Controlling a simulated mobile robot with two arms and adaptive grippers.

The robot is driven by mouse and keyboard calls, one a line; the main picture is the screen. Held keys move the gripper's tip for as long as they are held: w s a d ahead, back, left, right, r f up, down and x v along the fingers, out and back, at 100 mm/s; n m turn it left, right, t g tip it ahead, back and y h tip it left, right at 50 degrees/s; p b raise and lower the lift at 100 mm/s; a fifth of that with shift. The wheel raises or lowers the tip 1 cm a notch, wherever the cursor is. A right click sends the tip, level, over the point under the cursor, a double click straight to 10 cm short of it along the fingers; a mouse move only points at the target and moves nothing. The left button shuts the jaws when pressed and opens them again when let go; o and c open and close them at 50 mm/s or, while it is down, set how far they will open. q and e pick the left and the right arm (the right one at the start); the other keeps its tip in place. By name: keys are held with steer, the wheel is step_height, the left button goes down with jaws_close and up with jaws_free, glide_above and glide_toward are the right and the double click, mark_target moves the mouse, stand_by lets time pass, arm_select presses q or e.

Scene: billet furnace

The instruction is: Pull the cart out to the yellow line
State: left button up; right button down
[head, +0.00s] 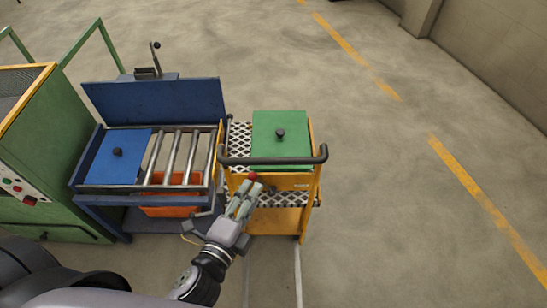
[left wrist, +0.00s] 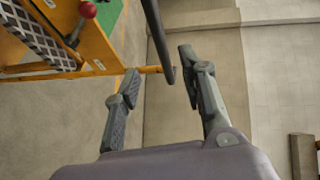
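The yellow cart (head: 309,190) stands right beside the roller table, with a green lid or plate (head: 281,138) on top. Its black handle bar (head: 272,160) runs across the near side. My left gripper (head: 246,192) is at the cart's near side, just below the handle in the head view. In the left wrist view my left gripper (left wrist: 158,72) has its fingers apart, and the dark handle bar (left wrist: 158,40) reaches down between the fingertips; contact cannot be told. A red knob (left wrist: 88,9) is close by. The dashed yellow line (head: 478,195) lies on the floor to the right. My right gripper is not in view.
The roller table (head: 86,200) with blue panels stands left of the cart, an orange bin (head: 170,210) under its rollers. A green machine (head: 40,150) is further left. Two pale floor rails (head: 298,275) run from the cart toward me. The floor at right is clear.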

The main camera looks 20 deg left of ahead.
mark_target(271, 164)
arm_select(q)
steer(key=p+x, duration=0.3)
steer(key=x, duration=1.1)
steer(key=shift+c, duration=0.2)
jaws_close()
